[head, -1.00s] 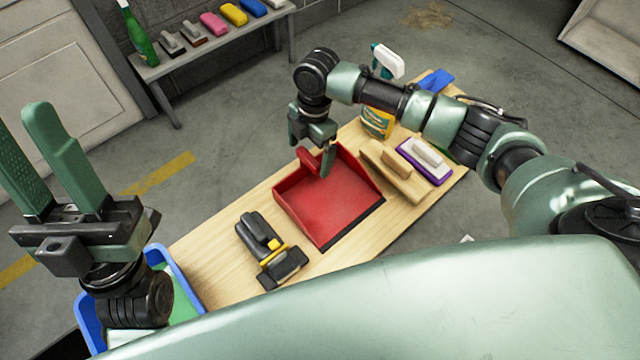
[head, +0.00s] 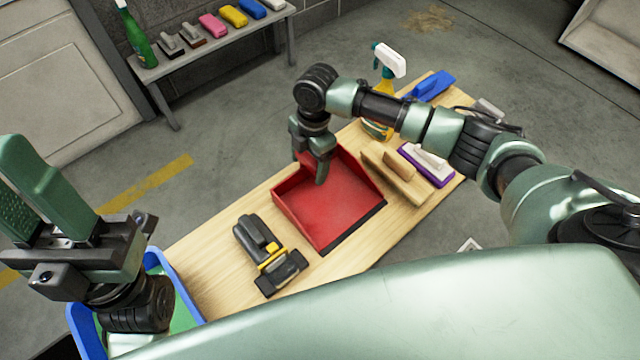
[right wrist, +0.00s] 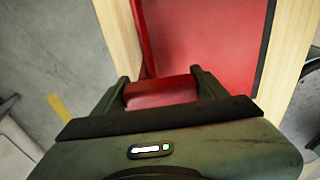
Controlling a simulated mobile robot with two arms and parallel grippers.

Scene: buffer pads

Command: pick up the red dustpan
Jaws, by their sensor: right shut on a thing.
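The red dustpan (head: 335,208) lies on the wooden table with its tray facing up and its dark front edge toward me. In the right wrist view its red tray (right wrist: 205,40) fills the upper middle. My right gripper (head: 316,170) is at the dustpan's far end, shut on its handle. The handle (right wrist: 160,92) shows between the two fingers in the right wrist view and is mostly hidden in the head view. My left gripper (head: 32,185) is open and empty, raised at the left, clear of the table.
A black and yellow tool (head: 268,253) lies left of the dustpan on the wooden table (head: 205,248). A wooden float (head: 398,182), a purple-edged pad (head: 428,166) and a spray bottle (head: 388,62) stand right of it. A blue bin (head: 175,285) is at lower left.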

